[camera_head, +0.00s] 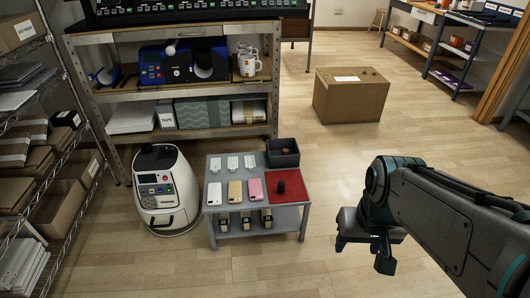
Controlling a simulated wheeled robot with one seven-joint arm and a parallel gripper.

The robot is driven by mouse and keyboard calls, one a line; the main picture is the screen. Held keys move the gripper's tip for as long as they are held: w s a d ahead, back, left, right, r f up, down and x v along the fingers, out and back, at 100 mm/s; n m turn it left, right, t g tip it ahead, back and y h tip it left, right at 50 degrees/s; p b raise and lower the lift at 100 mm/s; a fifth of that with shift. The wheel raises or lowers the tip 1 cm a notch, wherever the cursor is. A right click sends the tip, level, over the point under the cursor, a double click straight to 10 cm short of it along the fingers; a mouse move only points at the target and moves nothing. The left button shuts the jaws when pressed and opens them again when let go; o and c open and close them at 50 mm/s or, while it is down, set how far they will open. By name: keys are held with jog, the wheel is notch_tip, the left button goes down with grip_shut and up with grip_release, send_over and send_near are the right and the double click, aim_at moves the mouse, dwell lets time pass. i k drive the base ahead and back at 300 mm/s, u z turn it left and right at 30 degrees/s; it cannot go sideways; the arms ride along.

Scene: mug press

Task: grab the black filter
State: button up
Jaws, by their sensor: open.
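A small black cylindrical object, which looks like the black filter (281,187), stands on the red mat (299,181) at the right end of a low grey table. My gripper (363,252) is open and empty. It points downward over the floor, to the right of the table and apart from the filter. Nothing covers the filter in this view.
The grey table (208,205) also holds a dark open bin (283,160), white, tan and pink phone-like items and small white cards. A white machine (165,200) stands left of it. A cardboard box (349,101) sits behind. Floor between gripper and table is clear.

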aim_at(280, 184)
jog(key=z, duration=0.25)
jog(key=i, duration=1.6)
jog(key=u, duration=0.7)
